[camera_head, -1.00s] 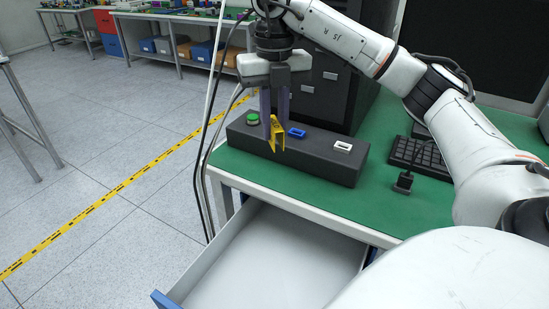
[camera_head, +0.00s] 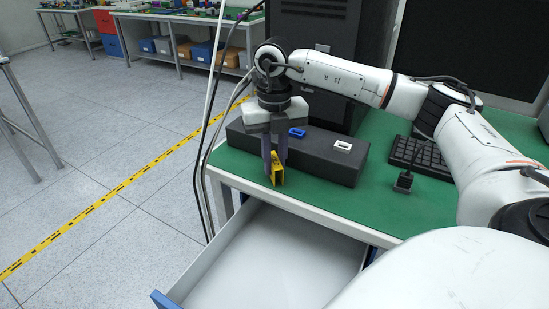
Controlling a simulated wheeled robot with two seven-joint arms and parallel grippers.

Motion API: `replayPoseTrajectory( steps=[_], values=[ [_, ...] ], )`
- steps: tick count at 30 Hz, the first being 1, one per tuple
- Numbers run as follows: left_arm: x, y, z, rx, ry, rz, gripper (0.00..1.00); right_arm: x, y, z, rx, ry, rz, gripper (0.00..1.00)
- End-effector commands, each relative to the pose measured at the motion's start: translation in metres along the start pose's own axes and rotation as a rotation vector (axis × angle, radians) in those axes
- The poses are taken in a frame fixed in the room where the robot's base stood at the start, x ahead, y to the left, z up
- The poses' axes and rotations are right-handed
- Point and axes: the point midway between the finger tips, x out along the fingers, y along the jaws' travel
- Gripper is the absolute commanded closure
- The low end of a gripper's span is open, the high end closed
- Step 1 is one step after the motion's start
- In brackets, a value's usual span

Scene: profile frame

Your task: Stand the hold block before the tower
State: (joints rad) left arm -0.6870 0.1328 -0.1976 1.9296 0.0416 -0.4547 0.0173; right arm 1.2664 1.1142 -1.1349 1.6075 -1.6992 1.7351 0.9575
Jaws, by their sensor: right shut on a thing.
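The yellow hold block (camera_head: 277,174) is between the fingers of my right gripper (camera_head: 274,170), which is shut on it. The block is upright, low in front of the long dark panel box (camera_head: 330,163) on the green table. I cannot tell whether its bottom touches the table top. The black tower (camera_head: 318,60) stands behind the panel box. My right gripper hides the left part of the panel, including the green button seen earlier. My left gripper is not in view.
A blue-rimmed switch (camera_head: 297,132) and a white-rimmed one (camera_head: 343,145) sit on the panel. A keyboard (camera_head: 420,154) and a small black plug-like item (camera_head: 404,181) lie to the right. A white drawer (camera_head: 270,262) stands open below the table's front edge.

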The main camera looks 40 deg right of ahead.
Motion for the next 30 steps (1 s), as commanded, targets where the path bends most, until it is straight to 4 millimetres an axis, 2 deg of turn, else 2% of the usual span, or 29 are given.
replayPoseTrajectory(
  steps=[2,3,6,14,19,23,30],
  values=[
    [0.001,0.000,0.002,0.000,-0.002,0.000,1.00,0.003,0.000,0.000,0.000,0.001,0.000,1.00],
    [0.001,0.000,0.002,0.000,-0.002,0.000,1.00,0.004,0.000,0.000,0.000,0.000,0.000,0.82],
    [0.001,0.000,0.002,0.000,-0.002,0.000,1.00,0.003,0.000,0.000,0.000,0.000,0.000,0.65],
    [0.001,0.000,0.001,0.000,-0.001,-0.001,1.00,0.002,0.000,0.000,-0.001,0.000,0.000,0.65],
    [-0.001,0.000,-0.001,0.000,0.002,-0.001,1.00,-0.008,0.001,0.001,0.000,-0.002,0.002,0.65],
    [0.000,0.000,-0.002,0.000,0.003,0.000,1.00,-0.031,0.001,0.001,-0.001,-0.003,0.003,0.65],
    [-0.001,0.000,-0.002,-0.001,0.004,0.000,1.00,-0.084,0.001,0.001,0.000,-0.004,0.004,0.65]
  ],
)
